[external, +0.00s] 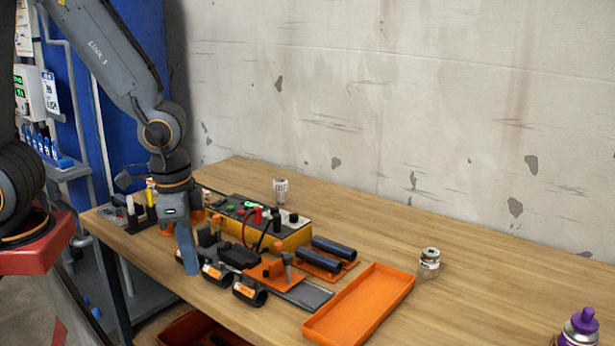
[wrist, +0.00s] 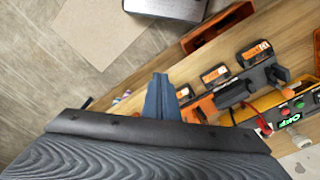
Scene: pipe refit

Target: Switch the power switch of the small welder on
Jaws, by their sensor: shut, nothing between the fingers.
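The small welder (external: 293,239) is a yellow box with a dark top panel, standing on the wooden bench. Its panel has a lit green display, a red button, a green button, dark knobs and cables. In the wrist view its panel (wrist: 308,118) shows at the right edge, partly cut off. I cannot make out the power switch or its position. My gripper (external: 190,270) points down, with its blue fingers shut and empty. It is at the bench's front side, left of and nearer than the welder. The closed fingertips (wrist: 160,77) show in the wrist view, apart from the welder.
Black pipe pieces with orange labels (external: 248,292) and a black clamp-like fixture (external: 238,256) lie between my gripper and the welder. Dark pipes (external: 333,248) rest on an orange holder. An empty orange tray (external: 318,334), metal can (external: 430,262) and purple-capped bottle (external: 580,330) stand rightward. The bench's right half is mostly clear.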

